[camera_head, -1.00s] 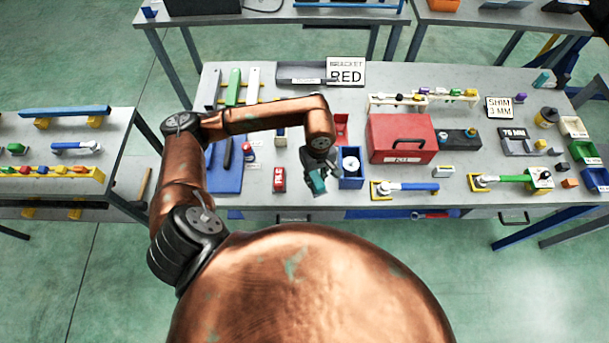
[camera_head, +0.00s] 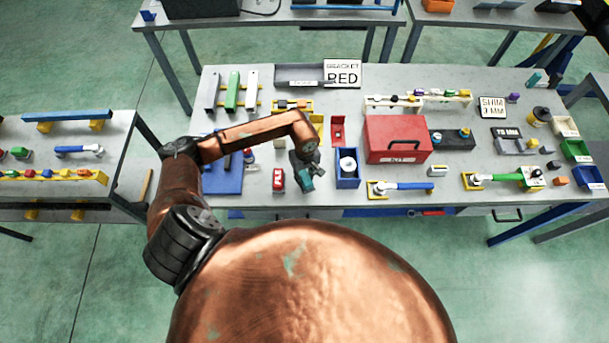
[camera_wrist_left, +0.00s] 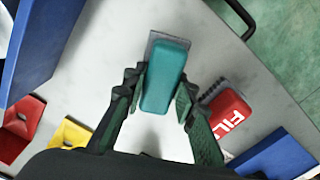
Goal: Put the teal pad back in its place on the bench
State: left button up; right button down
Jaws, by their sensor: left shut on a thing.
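My left gripper (camera_head: 302,172) is shut on the teal pad (camera_head: 306,181), above the front part of the grey bench (camera_head: 330,198). In the left wrist view the teal pad (camera_wrist_left: 166,76) is a rounded teal block with a grey layer along its edge. It sits between the two fingers of the left gripper (camera_wrist_left: 161,95). A red block with white lettering (camera_wrist_left: 227,113) lies close beside the right finger there; in the head view the red block (camera_head: 278,179) is left of the gripper. Whether the pad touches the bench I cannot tell. My right gripper is not in view.
A blue bin (camera_head: 347,181) holding a white roll stands just right of the gripper. A blue mat (camera_head: 222,178) with dark tools lies to the left. A red toolbox (camera_head: 397,140) and blue-handled clamp (camera_head: 405,186) are farther right. Bare bench shows around the red block.

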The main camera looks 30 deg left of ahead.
aim_at(305, 175)
pick_arm(q)
jog(key=shift+f, duration=0.1)
jog(key=o, duration=1.1)
jog(key=shift+w+r, duration=0.1)
jog(key=shift+r, duration=0.4)
notch_tip(305, 175, up, 11)
jog(key=b, duration=0.3)
jog(key=shift+r, duration=0.15)
